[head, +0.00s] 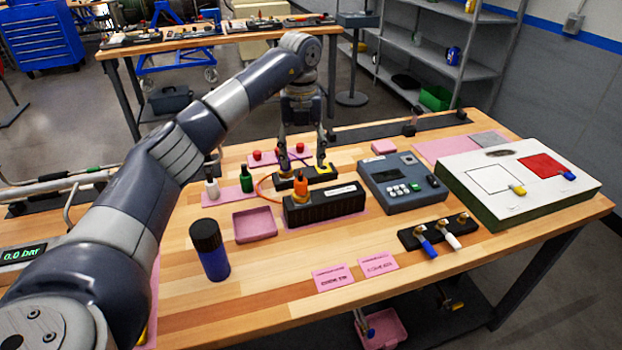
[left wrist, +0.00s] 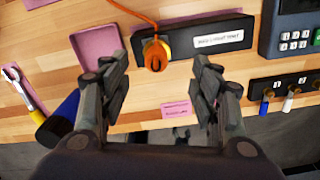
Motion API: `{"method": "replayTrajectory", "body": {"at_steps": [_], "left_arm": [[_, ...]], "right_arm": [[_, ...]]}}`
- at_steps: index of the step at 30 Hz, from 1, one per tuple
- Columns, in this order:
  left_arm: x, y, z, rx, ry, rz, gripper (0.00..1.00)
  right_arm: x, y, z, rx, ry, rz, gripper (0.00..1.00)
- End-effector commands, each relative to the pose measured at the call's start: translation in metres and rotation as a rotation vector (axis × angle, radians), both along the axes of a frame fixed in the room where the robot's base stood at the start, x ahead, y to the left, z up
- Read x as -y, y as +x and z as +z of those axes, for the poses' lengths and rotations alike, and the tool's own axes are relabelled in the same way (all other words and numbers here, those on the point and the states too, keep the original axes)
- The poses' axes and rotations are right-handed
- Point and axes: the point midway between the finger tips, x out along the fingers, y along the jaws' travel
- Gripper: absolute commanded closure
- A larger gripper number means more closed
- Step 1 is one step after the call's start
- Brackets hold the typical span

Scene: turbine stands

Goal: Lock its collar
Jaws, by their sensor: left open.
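An orange connector (head: 301,188) stands on the black labelled box (head: 335,203) near the middle of the table. In the left wrist view the orange connector (left wrist: 155,56) has a yellow ring partly showing around it, and an orange cable runs up from it. Whether the collar is locked cannot be told. My left gripper (head: 302,167) points down, open and empty, just behind the connector in the head view. In the left wrist view its fingers (left wrist: 160,64) stand apart on both sides of the connector, not visibly touching it. My right gripper is not in view.
A grey keypad device (head: 402,183) and a white panel box (head: 518,180) stand to the right. A pink tray (head: 254,224) and a dark blue bottle (head: 210,250) are to the left. A rack with several small valves (head: 435,232) lies in front.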

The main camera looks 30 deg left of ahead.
Motion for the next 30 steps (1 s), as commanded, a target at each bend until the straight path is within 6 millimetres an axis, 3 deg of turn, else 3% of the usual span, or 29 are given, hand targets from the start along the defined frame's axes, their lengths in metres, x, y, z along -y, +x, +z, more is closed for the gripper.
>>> {"method": "replayTrajectory", "body": {"at_steps": [9, 12, 18, 24, 30], "left_arm": [[0.000, -0.002, -0.052, -0.006, 0.000, 0.000, 0.43], [0.000, -0.002, -0.070, -0.004, -0.001, 0.000, 0.43], [0.000, -0.001, -0.096, -0.002, -0.001, 0.000, 0.43], [0.000, -0.001, -0.105, 0.000, 0.000, -0.001, 0.43], [0.000, -0.001, -0.105, 0.000, 0.000, -0.001, 0.43]], "right_arm": [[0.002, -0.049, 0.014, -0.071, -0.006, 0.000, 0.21], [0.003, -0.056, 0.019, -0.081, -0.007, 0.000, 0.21], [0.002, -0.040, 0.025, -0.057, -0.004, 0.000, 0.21], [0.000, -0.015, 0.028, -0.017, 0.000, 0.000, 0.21], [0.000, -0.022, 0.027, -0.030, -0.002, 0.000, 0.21]]}}
